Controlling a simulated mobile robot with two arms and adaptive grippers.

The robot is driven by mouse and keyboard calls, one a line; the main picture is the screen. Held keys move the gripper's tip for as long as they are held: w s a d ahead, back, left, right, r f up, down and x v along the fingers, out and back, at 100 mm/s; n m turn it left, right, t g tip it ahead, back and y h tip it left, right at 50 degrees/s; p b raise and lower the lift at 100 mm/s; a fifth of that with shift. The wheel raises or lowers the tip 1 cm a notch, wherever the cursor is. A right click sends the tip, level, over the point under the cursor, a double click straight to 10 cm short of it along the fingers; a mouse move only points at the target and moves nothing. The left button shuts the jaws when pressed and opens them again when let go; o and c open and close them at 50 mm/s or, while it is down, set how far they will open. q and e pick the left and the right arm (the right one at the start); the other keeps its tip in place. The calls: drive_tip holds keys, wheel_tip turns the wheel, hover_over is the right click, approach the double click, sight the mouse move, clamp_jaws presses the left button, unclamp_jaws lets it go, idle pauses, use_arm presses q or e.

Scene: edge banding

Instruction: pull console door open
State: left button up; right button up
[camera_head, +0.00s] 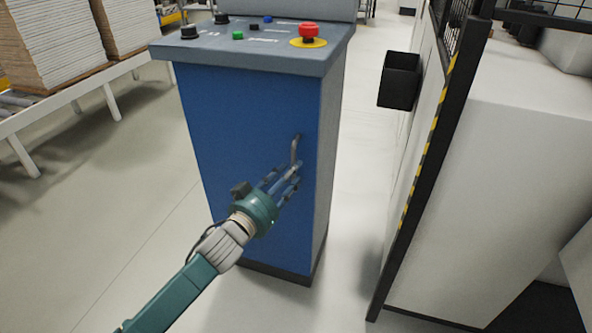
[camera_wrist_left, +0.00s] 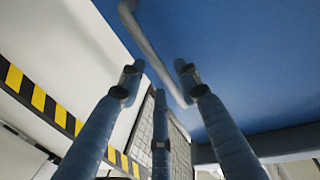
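The blue console door (camera_head: 235,130) is the front face of the console and looks closed. Its grey bar handle (camera_head: 296,150) is near the right edge of the door. My left gripper (camera_head: 290,174) is in front of the door at the lower part of the handle. In the left wrist view the handle (camera_wrist_left: 152,50) runs between the spread fingers of the left gripper (camera_wrist_left: 158,72), in front of the blue door (camera_wrist_left: 240,60). The fingers look open, with gaps beside the handle; contact cannot be made out. My right gripper is not in view.
The console top (camera_head: 265,45) carries a red emergency button (camera_head: 308,32) and several knobs. A black-framed fence with yellow-black tape (camera_head: 428,150) and a black bin (camera_head: 399,80) stand to the right. A conveyor with stacked boards (camera_head: 50,45) stands at left. Floor around the console is clear.

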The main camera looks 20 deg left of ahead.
use_arm(q)
drive_tip(key=shift+x, duration=1.55)
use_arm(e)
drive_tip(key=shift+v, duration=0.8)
use_arm(q)
drive_tip(key=shift+c, duration=0.2)
clamp_jaws()
drive_tip(key=shift+s, duration=0.15)
